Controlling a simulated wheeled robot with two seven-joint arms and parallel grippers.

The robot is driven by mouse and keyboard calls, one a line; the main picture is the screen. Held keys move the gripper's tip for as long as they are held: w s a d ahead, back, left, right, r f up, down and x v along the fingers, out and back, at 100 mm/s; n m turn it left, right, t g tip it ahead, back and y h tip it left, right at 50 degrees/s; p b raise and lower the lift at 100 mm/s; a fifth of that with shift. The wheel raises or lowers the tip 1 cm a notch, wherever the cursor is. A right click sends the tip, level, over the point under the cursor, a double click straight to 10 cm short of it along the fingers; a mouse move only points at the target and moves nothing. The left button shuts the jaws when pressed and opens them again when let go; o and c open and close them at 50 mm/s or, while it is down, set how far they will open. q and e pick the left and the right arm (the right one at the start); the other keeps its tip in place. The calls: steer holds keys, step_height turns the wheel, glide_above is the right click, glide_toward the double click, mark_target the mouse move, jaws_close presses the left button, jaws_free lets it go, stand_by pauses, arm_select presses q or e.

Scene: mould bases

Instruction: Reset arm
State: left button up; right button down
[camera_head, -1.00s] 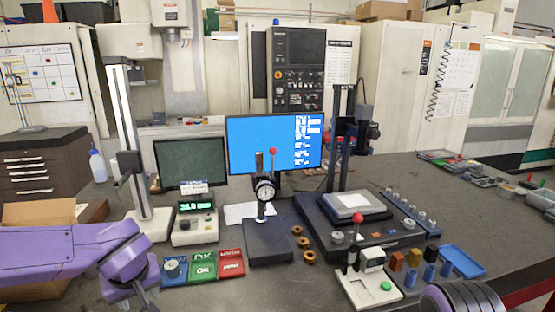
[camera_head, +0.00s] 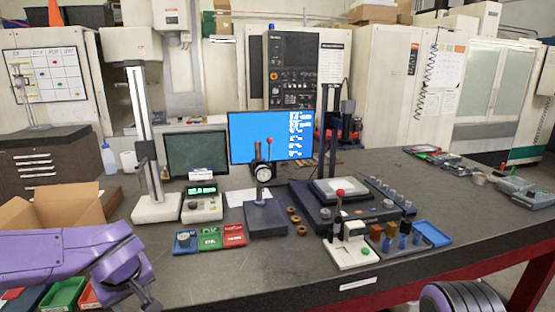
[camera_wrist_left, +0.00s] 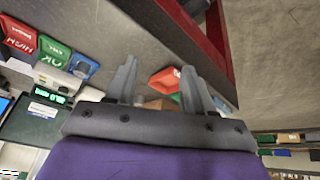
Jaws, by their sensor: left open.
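My left arm comes in from the left in purple. Its gripper (camera_head: 143,292) is low at the table's front edge, clear of the bench items and partly cut off or hidden by the arm. In the left wrist view its two grey fingers (camera_wrist_left: 158,88) are spread apart with nothing between them. A part of my right arm shows at the bottom right, but its gripper is not visible.
Blue, green and red trays (camera_head: 210,238) lie on the dark bench (camera_head: 200,275). A gauge stand (camera_head: 266,218), brass rings (camera_head: 294,220) and a red-knobbed device (camera_head: 348,252) stand to their right. A cardboard box (camera_head: 62,207) and green bin (camera_head: 64,292) are at left.

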arm_select(q)
steer(key=w+a+f+n+t+y+b, duration=0.15)
steer(key=a+f+n+t+y, duration=0.3)
steer(key=f, duration=0.65)
steer(key=s+d+f+m+h+b, duration=0.1)
steer(key=s+f+b, duration=0.15)
steer(key=f, duration=0.45)
steer(key=s+d+f+m+h+b, duration=0.1)
steer(key=s+f, duration=0.3)
steer(key=f, duration=0.3)
steer(key=s+d+f+m+g+h+b, duration=0.2)
steer(key=s+f+m+g, duration=0.2)
steer(key=s+f, duration=1.2)
steer(key=s+m, duration=0.1)
steer(key=s, duration=0.3)
steer(key=shift+f+g+b, duration=0.3)
steer(key=shift+g, duration=0.05)
steer(key=shift+s, duration=0.1)
